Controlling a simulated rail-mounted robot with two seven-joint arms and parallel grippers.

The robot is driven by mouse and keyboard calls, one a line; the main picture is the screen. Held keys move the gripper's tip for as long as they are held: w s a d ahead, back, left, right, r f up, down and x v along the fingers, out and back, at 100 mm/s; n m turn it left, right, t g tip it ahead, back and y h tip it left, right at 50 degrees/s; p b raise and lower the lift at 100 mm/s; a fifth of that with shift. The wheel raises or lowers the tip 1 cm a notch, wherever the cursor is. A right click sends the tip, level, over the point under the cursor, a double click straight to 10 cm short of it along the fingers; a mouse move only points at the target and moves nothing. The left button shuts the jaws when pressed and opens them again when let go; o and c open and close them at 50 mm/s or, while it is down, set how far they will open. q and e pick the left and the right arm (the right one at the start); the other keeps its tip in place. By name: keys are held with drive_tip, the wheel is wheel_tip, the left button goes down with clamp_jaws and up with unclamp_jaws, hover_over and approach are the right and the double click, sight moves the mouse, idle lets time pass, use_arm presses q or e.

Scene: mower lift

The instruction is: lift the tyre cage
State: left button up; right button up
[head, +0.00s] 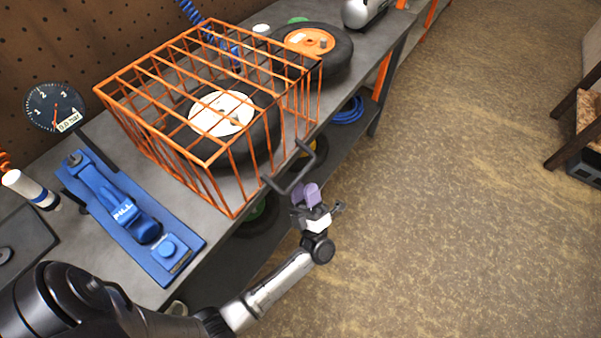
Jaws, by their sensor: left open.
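The orange wire tyre cage (233,159) stands on the grey workbench over a black tyre with a white hub (222,113). A dark grey handle (291,171) sticks out from the cage's front right side, over the bench edge. My left gripper (305,192) is open and empty, with purple finger pads, just below and right of the handle. I cannot tell whether it touches the handle. My right gripper is not in view.
A blue inflator unit (130,215) and a round pressure gauge (55,106) are left of the cage. Another tyre with an orange hub (309,41) lies behind it.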

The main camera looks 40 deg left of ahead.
sight(300, 174)
use_arm(q)
drive_tip(key=shift+x, duration=2.15)
clamp_jaws()
